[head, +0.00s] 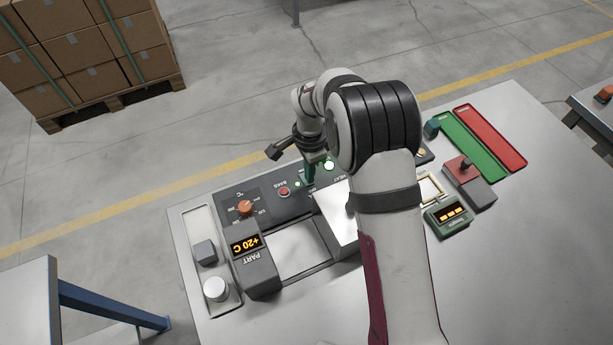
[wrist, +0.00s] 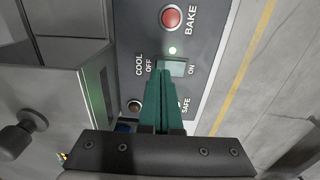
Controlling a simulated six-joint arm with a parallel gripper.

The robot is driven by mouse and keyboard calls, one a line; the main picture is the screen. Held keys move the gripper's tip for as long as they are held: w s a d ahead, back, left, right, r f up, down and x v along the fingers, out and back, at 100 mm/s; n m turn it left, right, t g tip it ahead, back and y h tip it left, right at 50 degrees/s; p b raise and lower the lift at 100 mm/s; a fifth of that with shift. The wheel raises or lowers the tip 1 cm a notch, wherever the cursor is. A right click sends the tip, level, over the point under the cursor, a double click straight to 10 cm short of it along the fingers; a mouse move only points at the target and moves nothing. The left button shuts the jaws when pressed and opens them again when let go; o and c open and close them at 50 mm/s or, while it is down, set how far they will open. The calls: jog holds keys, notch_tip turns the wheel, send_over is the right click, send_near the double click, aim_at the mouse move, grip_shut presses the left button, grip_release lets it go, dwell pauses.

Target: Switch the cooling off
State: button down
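The cooling switch (wrist: 177,67) is a pale, greenish rocker on the dark control panel. COOL and OFF are printed on its left and ON on its right in the wrist view. A small lamp (wrist: 172,50) above it glows whitish green. My gripper (wrist: 164,73) has green fingers held together, with nothing seen between them. Their tips are at the OFF-side edge of the switch and cover part of it; I cannot tell if they touch. In the head view my gripper (head: 307,180) is down at the panel, and the switch is hidden there.
A red BAKE button (wrist: 171,18) is above the switch, and a dark round knob (wrist: 134,106) is below left. A grey metal hood (wrist: 60,80) stands close on the left. The PART display (head: 246,244) reads +20 C, beside an orange dial (head: 245,208).

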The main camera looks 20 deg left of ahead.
jog(key=shift+f, duration=0.9)
dwell(0.6)
jog(key=shift+r, duration=3.55)
jog(key=s+d+r, duration=0.4)
jog(key=d+r, duration=0.5)
jog(key=d, duration=0.1)
jog(key=s+d+r+n+y, duration=0.1)
jog(key=s+d, duration=0.4)
jog(key=s, duration=0.6)
jog(key=s+d+r+n, duration=0.2)
jog(key=s+d, duration=0.4)
jog(key=s, duration=0.5)
jog(key=shift+s+d+r+y, duration=0.15)
jog(key=shift+d+r+y, duration=0.15)
jog(key=shift+r+y, duration=0.1)
